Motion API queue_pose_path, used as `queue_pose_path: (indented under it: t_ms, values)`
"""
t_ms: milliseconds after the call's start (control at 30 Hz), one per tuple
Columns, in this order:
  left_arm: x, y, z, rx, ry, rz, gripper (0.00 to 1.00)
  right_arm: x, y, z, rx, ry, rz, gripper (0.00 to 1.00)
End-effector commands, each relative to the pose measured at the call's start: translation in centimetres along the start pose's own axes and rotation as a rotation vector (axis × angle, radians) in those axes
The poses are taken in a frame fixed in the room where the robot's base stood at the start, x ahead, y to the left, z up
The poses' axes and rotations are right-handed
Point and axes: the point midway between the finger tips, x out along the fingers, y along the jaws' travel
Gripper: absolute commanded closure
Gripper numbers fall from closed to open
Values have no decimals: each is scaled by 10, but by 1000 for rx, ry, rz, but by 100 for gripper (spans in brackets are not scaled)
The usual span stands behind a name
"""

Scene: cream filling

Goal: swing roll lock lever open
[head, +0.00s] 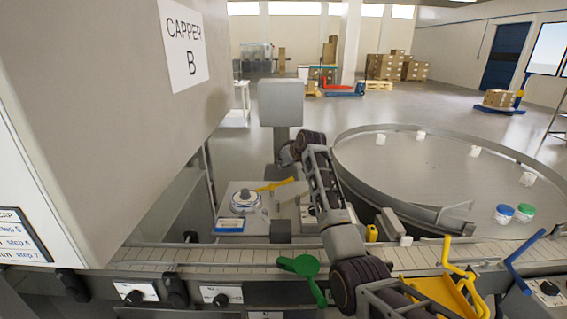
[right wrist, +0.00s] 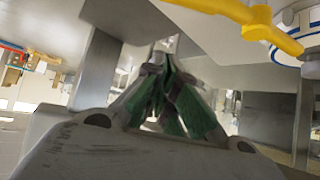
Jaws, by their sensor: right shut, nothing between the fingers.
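The yellow lock lever (head: 275,184) reaches out to the right above the white label roll (head: 245,201) on the small station behind the conveyor. In the right wrist view the lever (right wrist: 245,22) crosses the upper right corner, with part of the roll (right wrist: 308,45) beside it. My right gripper (right wrist: 165,50) is shut and empty, its green-padded fingers together, apart from the lever in that view. In the head view my right arm reaches over the conveyor to the right of the lever; its fingertips are hard to make out there. My left gripper is out of view.
The conveyor (head: 170,258) runs across the front, with a green handle (head: 300,265) at its near side. The capper cabinet (head: 110,100) blocks the left. A grey box on a post (head: 281,102) stands behind the station. A round table (head: 430,165) with several jars lies right.

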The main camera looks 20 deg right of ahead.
Motion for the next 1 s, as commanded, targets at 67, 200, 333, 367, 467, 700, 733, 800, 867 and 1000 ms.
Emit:
queue_pose_path:
  t_ms: [67,200,333,367,467,700,733,800,867,1000]
  values:
    - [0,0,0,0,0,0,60,4,0,0,0,-1,-1,100]
    - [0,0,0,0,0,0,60,2,0,5,0,0,0,100]
    - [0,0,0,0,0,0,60,0,-1,11,0,0,0,100]
    - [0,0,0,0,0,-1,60,0,-1,12,0,0,0,100]
    - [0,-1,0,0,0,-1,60,-2,-1,18,0,0,0,100]
    - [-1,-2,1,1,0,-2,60,-7,-1,32,0,-1,-1,100]
    - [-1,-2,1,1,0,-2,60,-8,0,33,0,0,0,100]
    - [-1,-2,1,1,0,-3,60,-9,0,35,-1,1,0,100]
    - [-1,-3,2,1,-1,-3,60,-10,0,37,0,0,0,100]
    - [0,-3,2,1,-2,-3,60,-10,0,38,0,0,0,100]
